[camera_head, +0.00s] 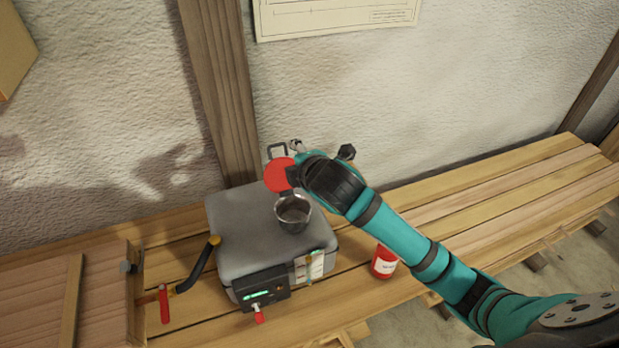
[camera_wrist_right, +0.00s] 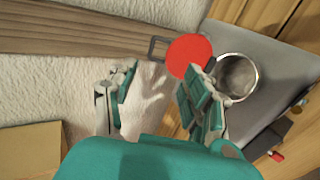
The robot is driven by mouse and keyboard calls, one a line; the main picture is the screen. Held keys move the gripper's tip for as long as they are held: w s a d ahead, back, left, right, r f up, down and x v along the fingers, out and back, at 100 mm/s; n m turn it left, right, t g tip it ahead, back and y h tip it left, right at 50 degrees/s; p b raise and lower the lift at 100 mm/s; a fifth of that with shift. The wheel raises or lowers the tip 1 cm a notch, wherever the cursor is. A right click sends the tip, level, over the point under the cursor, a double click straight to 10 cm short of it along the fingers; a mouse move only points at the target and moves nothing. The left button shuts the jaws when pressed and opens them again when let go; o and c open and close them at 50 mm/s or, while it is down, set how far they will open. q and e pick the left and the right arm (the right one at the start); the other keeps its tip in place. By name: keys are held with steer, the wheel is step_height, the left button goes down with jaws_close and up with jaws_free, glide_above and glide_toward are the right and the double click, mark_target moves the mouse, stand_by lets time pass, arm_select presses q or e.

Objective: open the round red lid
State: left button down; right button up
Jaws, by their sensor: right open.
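The round red lid (camera_head: 279,175) stands raised behind a metal cup-like opening (camera_head: 294,213) on top of a grey box (camera_head: 240,235). The opening is uncovered. A grey loop handle (camera_head: 277,150) sticks up at the lid's far edge. In the right wrist view the lid (camera_wrist_right: 188,55) is beside the opening (camera_wrist_right: 238,76), just beyond one finger. My right gripper (camera_wrist_right: 160,78) is open with nothing between its fingers. In the head view it is beside the lid, largely hidden by my wrist; I cannot tell whether a finger touches the lid. My left gripper is not in view.
The box stands on a slatted wooden bench (camera_head: 500,195) against a rough white wall. A red can (camera_head: 384,262) stands right of the box. A black bent lever (camera_head: 199,264) and a red-handled tool (camera_head: 164,303) are at the left. The bench is clear farther right.

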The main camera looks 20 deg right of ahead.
steer(key=s+r, duration=0.1)
steer(key=s, duration=1)
steer(key=shift+r, duration=0.3)
